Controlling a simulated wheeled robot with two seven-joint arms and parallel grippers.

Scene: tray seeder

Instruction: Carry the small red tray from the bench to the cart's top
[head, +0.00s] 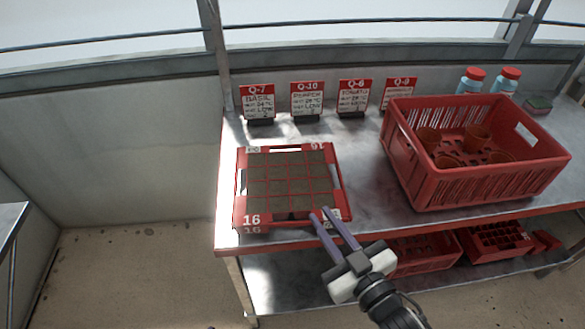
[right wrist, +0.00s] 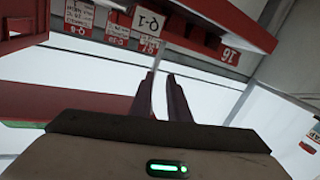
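The small red tray (head: 240,190) sits on the left end of the bench (head: 360,190), filled with dark soil in a grid of cells, with a 16 on its front left corner. My right gripper (head: 319,212) is at the tray's front right corner. Its two purple fingers are apart with nothing between them, and their tips overlap the front rim in the picture; I cannot tell whether they touch. The right wrist view shows the fingers (right wrist: 160,76) with a clear gap and the tray's 16 label (right wrist: 230,56) beyond them. My left gripper is not in view.
A large red crate (head: 480,188) with several pots stands right of the tray. Sign cards (head: 307,97) line the bench's back. More red trays (head: 425,255) are on the lower shelf. A metal surface (head: 10,216) shows at the left edge; I cannot tell if it is the cart.

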